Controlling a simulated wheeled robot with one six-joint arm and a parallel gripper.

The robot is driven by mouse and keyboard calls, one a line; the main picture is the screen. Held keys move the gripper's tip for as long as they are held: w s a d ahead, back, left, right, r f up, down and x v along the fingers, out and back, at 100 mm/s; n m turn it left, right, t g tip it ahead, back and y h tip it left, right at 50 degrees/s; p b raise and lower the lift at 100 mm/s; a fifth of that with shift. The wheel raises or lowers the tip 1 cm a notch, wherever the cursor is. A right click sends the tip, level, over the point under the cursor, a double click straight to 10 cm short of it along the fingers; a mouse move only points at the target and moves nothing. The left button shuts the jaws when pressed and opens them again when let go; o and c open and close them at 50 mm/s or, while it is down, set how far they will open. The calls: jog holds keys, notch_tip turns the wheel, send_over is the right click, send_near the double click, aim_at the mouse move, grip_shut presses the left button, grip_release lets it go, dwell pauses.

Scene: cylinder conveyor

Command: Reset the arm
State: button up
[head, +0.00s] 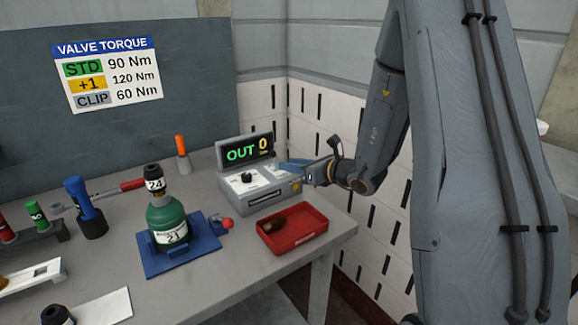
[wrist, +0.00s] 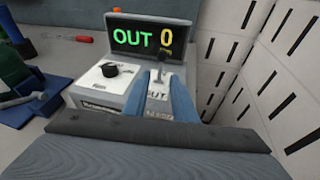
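My arm comes down from the right in the head view. My gripper (head: 284,165) is at the right side of a grey device with a display (head: 252,190) that reads "OUT 0". In the wrist view, two blue fingers (wrist: 168,84) point at the device's right part, on either side of a small lever or switch (wrist: 160,72). I cannot tell whether the fingers touch it. A dark knob (wrist: 117,70) sits on the device's left part.
A green cylinder (head: 166,218) labelled 21 stands on a blue base (head: 152,263). White slotted walls (head: 304,110) stand close behind.

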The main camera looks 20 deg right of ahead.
jog(key=s+a+f+n+g, duration=0.1)
jog(key=s+a+n+g, duration=0.2)
jog(key=s+a+n, duration=0.1)
jog(key=s+a+f+n+g, duration=0.1)
jog(key=s+a+n+g, duration=0.3)
jog(key=s, duration=0.5)
jog(key=s+a+f+n+g, duration=0.1)
jog(key=s+a+n+g, duration=0.2)
jog(key=s+n, duration=0.4)
jog(key=shift+s+a+f+g+y, duration=0.15)
jog(key=shift+a+g+y, duration=0.05)
jog(key=shift+a, duration=0.15)
jog(key=shift+s+a+f+g+y, duration=0.1)
jog(key=shift+a+g+y, duration=0.1)
jog(key=shift+a, duration=0.15)
jog(key=s+d+n+h, duration=0.8)
jog(key=s+n, duration=0.1)
jog(key=n, duration=0.7)
jog(key=shift+d+r+g, duration=0.15)
jog(key=shift+d+g, duration=0.25)
